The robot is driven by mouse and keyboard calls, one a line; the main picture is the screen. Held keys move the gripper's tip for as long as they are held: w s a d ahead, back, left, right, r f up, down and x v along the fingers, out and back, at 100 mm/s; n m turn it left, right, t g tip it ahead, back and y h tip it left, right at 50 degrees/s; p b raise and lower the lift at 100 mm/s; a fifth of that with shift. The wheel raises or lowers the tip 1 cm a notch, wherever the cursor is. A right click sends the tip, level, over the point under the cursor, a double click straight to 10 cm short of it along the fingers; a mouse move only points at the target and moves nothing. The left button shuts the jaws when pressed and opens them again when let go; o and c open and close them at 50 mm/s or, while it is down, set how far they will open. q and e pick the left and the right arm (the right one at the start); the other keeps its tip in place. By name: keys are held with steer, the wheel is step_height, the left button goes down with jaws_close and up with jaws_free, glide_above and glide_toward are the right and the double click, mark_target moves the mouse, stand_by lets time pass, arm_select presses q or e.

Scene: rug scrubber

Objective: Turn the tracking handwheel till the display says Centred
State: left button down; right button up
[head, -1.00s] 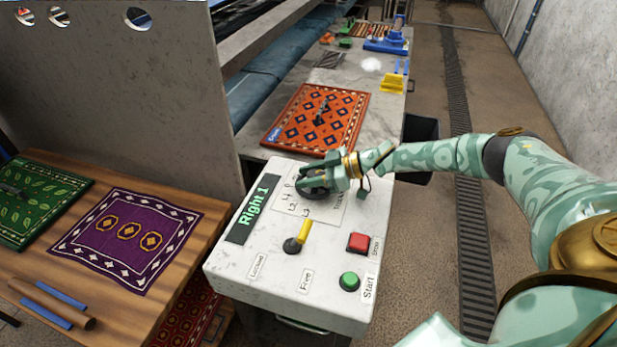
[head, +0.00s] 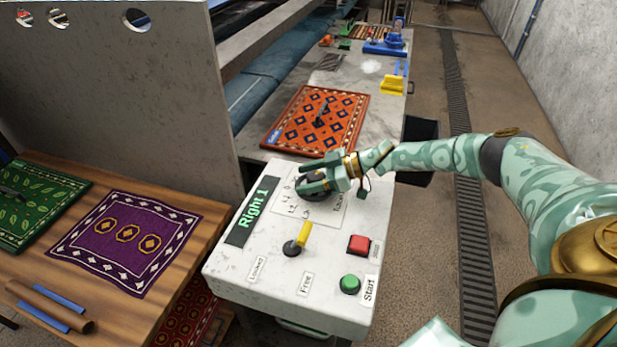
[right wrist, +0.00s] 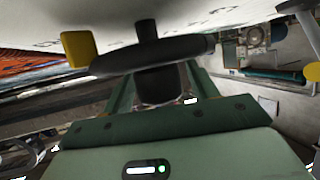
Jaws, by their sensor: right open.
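The tracking handwheel (head: 314,196) is a dark round wheel on the white console, partly hidden by my right gripper. The display (head: 253,211) reads "Right 1" in green letters. My right gripper (head: 308,183) is open at the handwheel, its fingers over the wheel. In the right wrist view the wheel shows as a dark disc (right wrist: 150,58), with a dark cylinder (right wrist: 162,86) between the green fingers. I cannot tell whether the fingers touch it. My left gripper is not in view.
The console (head: 240,272) also has a yellow-handled lever (head: 299,238), a red button (head: 358,244) and a green Start button (head: 350,284). An orange rug (head: 318,120) lies behind it. A wooden table (head: 120,280) with rugs is at left.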

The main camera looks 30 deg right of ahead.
steer(key=p+v, duration=0.1)
steer(key=v, duration=1.5)
steer(key=shift+d, duration=0.2)
steer(key=shift+s, duration=0.1)
